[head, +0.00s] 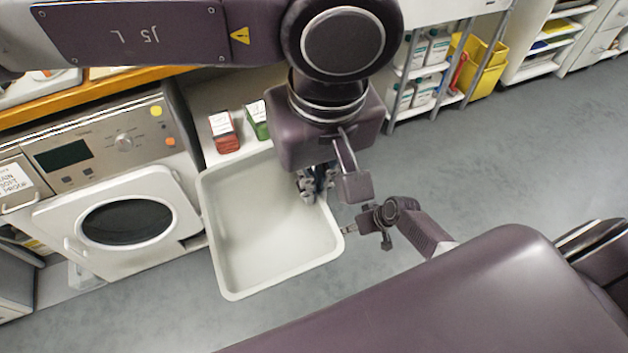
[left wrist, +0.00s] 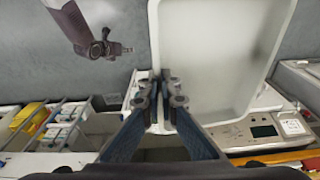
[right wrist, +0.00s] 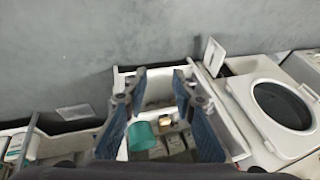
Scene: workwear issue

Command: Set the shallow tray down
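The shallow tray (head: 228,222) is white, rectangular and empty. In the head view it hangs over the floor in front of the washing machine, its upper edge near the red and green boxes. My left gripper (head: 318,185) is shut on its right rim, which passes between the fingers in the left wrist view (left wrist: 160,92); the tray (left wrist: 222,60) fills the upper right there. My right gripper (head: 352,230) is beside the tray's right edge, apart from it in the left wrist view (left wrist: 126,49). In the right wrist view (right wrist: 160,82) its fingers are spread and empty.
A washing machine (head: 170,200) stands left of the tray. A red box (head: 223,134) and a green box (head: 257,121) stand on a pale surface behind it. A shelf unit with bottles (head: 428,60) and a yellow bin (head: 482,68) are farther back. Grey floor (head: 520,150) is clear on the right.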

